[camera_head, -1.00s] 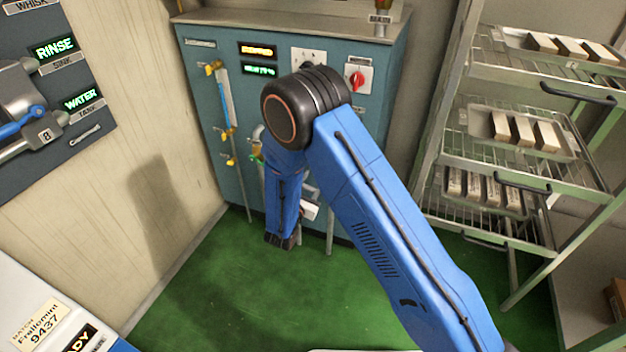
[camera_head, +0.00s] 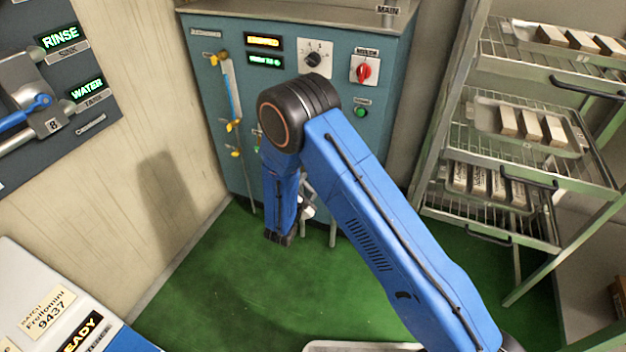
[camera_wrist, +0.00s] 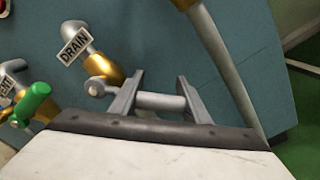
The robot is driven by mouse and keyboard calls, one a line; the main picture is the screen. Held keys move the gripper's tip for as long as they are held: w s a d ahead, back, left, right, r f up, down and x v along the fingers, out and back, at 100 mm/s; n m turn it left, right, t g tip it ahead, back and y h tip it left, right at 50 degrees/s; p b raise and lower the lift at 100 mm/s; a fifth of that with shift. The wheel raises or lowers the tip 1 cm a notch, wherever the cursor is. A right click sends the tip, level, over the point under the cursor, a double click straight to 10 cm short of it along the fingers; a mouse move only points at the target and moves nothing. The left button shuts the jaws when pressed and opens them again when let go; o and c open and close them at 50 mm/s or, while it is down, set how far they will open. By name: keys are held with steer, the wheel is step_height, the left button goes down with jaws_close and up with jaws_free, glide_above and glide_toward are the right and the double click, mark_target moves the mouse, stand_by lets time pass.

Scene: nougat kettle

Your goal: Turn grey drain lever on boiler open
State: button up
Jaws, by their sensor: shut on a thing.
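The boiler (camera_head: 386,122) is a teal cabinet against the back wall. In the wrist view its DRAIN label (camera_wrist: 74,44) hangs on a grey pipe above a brass valve (camera_wrist: 106,74). The grey drain lever (camera_wrist: 160,101) is a short round bar running sideways to the right from the valve. My gripper (camera_wrist: 160,80) has one finger toward each end of the visible bar and is shut on it. In the head view my arm hides the drain lever and most of my gripper.
A green-handled valve (camera_wrist: 36,101) sits close left of the drain valve. A grey pipe (camera_wrist: 220,62) runs down to the right. The boiler front has a red switch (camera_head: 364,72) and a black dial (camera_head: 313,59). A tray rack (camera_head: 470,140) stands right; green floor (camera_head: 215,290) is open.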

stand_by(0.3)
steer(key=o, duration=1.5)
